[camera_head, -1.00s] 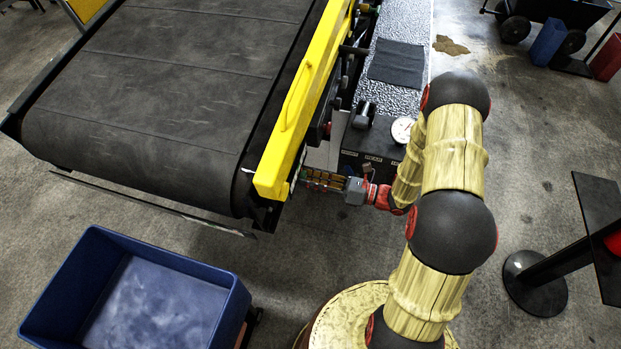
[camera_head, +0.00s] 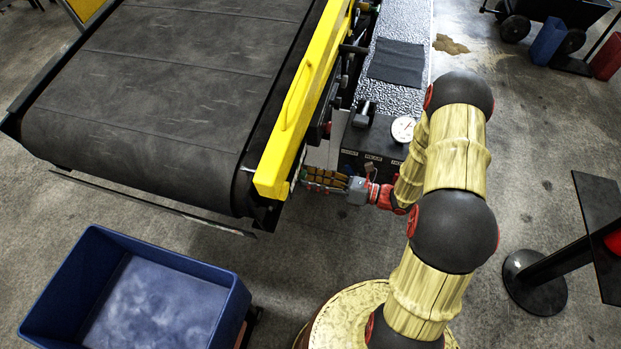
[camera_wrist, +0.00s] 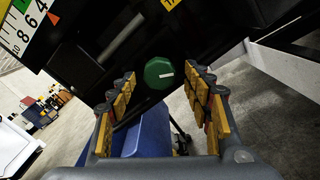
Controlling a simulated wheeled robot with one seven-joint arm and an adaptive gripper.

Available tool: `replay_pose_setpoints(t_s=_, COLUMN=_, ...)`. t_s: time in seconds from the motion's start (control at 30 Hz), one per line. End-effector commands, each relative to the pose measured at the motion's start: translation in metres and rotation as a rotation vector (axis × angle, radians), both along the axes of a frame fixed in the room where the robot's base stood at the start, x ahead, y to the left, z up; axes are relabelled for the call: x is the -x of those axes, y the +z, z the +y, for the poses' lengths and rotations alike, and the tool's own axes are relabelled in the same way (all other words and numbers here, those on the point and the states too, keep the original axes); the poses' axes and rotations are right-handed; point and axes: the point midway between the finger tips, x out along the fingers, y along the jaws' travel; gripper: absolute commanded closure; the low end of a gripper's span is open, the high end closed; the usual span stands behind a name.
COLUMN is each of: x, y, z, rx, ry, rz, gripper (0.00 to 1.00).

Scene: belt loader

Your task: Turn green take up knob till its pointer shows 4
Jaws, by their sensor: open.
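The green knob (camera_wrist: 159,73) shows in the wrist view with a short white mark on its face, on a dark machine part. My gripper (camera_wrist: 163,98) is open, its yellow-padded fingers left and right of the knob; I cannot tell whether they reach around it, but gaps show on both sides. A number scale (camera_wrist: 27,27) with 4, 6, 8 and 10 is at the upper left, and a red pointer (camera_wrist: 53,18) beside it lies near the 4; the exact reading is unclear. In the head view my gripper (camera_head: 308,180) is at the conveyor's near right corner, where the knob is hidden.
The belt conveyor (camera_head: 165,95) has a yellow side rail (camera_head: 290,125). A dark control box (camera_head: 375,143) with a round gauge (camera_head: 403,129) stands behind my gripper. A blue bin (camera_head: 225,305) is at the lower left. Floor is clear between bin and arm.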

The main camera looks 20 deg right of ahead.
Motion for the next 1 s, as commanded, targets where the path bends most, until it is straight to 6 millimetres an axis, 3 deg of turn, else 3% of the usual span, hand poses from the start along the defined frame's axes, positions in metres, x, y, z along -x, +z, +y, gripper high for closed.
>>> replay_pose_setpoints(t_s=0.53, x=0.054, y=0.000, z=-0.077, rx=0.000, ry=-0.004, rz=-0.001, gripper=0.50)
replay_pose_setpoints(t_s=0.7, x=0.064, y=0.000, z=-0.089, rx=-0.001, ry=-0.003, rz=0.000, gripper=0.50)
replay_pose_setpoints(t_s=1.0, x=0.067, y=0.000, z=-0.092, rx=0.000, ry=0.000, rz=0.000, gripper=0.50)
